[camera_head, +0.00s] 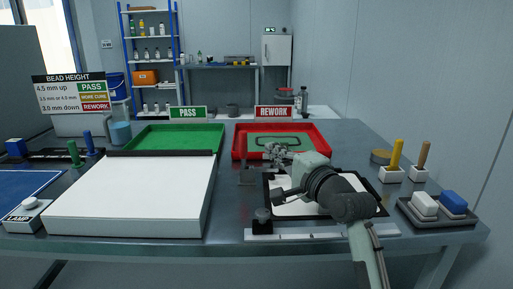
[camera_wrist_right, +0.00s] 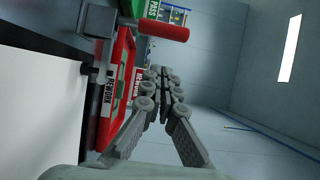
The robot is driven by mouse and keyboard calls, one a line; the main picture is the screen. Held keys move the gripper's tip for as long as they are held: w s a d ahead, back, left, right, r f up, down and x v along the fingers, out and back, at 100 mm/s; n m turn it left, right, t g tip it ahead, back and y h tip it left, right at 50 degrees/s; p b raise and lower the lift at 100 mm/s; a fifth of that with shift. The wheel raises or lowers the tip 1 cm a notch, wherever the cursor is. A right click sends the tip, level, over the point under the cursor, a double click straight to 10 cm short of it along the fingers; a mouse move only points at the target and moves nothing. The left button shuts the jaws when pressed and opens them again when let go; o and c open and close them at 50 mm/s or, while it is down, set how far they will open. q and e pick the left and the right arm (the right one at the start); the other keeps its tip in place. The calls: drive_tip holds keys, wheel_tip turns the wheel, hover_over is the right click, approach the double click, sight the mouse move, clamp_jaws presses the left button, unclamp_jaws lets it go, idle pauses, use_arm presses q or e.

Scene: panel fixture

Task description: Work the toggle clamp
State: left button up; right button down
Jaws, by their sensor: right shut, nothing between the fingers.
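The toggle clamp shows in the right wrist view as a red cylindrical handle (camera_wrist_right: 163,30) on grey metal parts (camera_wrist_right: 99,21) at the panel's edge. In the head view a grey upright part (camera_head: 247,168) stands at the back left of the black-framed panel fixture (camera_head: 268,187); I cannot make out the red handle there. My right gripper (camera_head: 277,150) is over the back of the fixture, shut and empty. In the right wrist view its fingers (camera_wrist_right: 164,76) meet apart from the red handle. My arm hides much of the panel. My left gripper is not in view.
A red REWORK tray (camera_head: 325,143) and a green PASS tray (camera_head: 135,137) stand behind. A big white block (camera_head: 130,195) lies to the left. Yellow and brown handled tools (camera_head: 395,155) and a grey tray with blocks (camera_head: 436,220) are at the right.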

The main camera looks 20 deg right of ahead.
sight(243, 149)
drive_tip(key=shift+w+a, duration=0.7)
drive_tip(key=shift+a, duration=0.2)
drive_tip(key=shift+w+a, duration=0.7)
drive_tip(key=shift+a, duration=0.15)
